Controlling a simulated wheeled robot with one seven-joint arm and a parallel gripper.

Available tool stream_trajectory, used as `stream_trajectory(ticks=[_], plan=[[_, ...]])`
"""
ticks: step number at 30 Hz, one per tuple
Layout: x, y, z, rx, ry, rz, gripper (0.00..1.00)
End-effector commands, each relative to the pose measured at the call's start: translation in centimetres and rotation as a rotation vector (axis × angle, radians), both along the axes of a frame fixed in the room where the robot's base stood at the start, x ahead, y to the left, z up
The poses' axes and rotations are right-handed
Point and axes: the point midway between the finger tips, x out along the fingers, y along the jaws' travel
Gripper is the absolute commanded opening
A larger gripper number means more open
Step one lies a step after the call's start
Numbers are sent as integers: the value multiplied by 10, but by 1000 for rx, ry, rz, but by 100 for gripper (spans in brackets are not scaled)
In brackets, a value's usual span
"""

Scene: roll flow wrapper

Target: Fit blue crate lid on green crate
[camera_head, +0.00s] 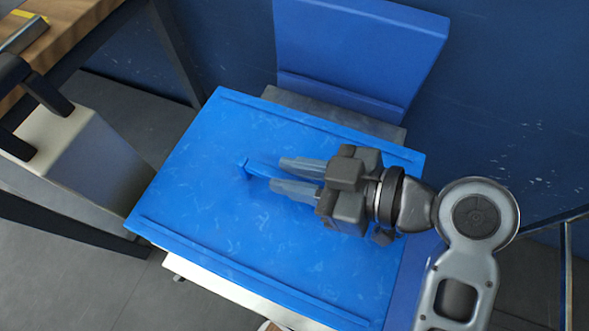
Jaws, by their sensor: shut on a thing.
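The blue crate lid (200,205) is a wide flat scuffed panel with raised strips along two opposite edges. It fills the middle of the view and lies slantwise in the picture. A small raised blue handle (247,168) stands near its middle. My gripper (279,174) reaches in from the right and is shut on this handle, one finger on each side. The green crate is not visible. I cannot tell from this view whether the lid hangs free or rests on something below.
A blue upright panel (360,45) stands behind the lid, above a grey ledge (390,130), against a dark blue wall. A white surface (240,290) shows under the lid's front edge. A wooden-topped table (70,30) and a pale box (85,150) are at left.

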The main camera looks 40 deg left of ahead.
Motion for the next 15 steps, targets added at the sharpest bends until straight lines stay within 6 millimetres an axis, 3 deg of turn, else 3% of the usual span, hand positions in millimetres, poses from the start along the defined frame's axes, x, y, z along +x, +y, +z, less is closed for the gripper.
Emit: stream_trajectory(ticks=[2, 3, 6, 15], plan=[[0, 0, -2, 1, -1, 0, 0], [0, 0, -1, 1, -1, 0, 25], [0, 0, -1, 1, -1, 0, 34], [1, -3, 0, -1, 1, 0, 34]])
